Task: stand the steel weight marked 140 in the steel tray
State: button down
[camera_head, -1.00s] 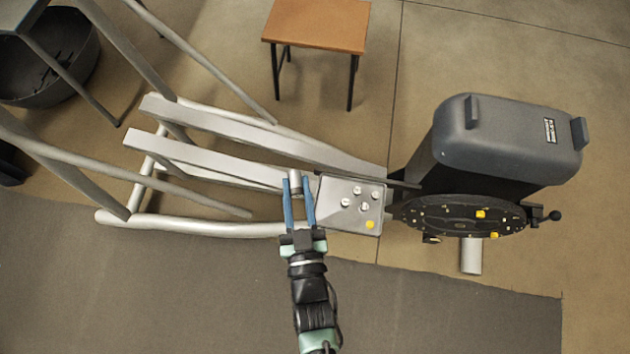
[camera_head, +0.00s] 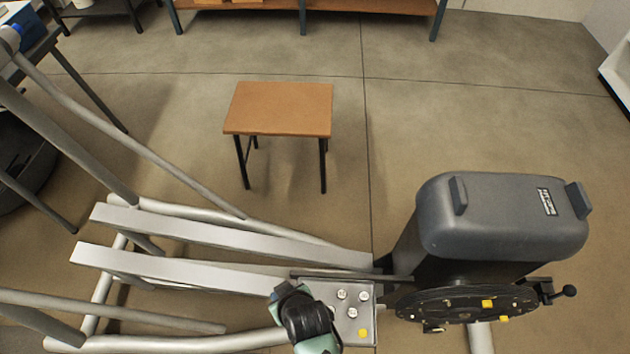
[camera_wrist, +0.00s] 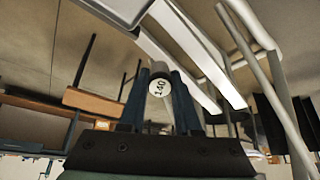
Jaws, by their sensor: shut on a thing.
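The steel weight (camera_wrist: 159,88) shows in the wrist view as a short round cylinder, its pale end marked 140 facing the camera. My gripper (camera_wrist: 161,77) is shut on it, with one blue finger on each side. The tray is a light panel beside the dark machine, carrying several small steel weights (camera_head: 341,295) and a yellow disc (camera_head: 362,333). My wrist overlaps its left part. I cannot tell the height of the held weight above it.
The elliptical's dark housing (camera_head: 505,215) and crank disc (camera_head: 465,303) stand right of the tray. Its silver rails (camera_head: 200,228) run left. A brown-topped stool (camera_head: 280,108) stands behind, with open floor around it. A shelf bench (camera_head: 310,8) is at the back.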

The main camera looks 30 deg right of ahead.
jog(key=s+d+f+g+b, duration=0.35)
jog(key=s+g, duration=0.25)
jog(key=s, duration=0.2)
notch_tip(320, 180, down, 10)
jog(key=b, duration=0.3)
jog(key=shift+s+a, duration=0.1)
jog(key=shift+r, duration=0.1)
jog(key=c, duration=0.6)
grip_release()
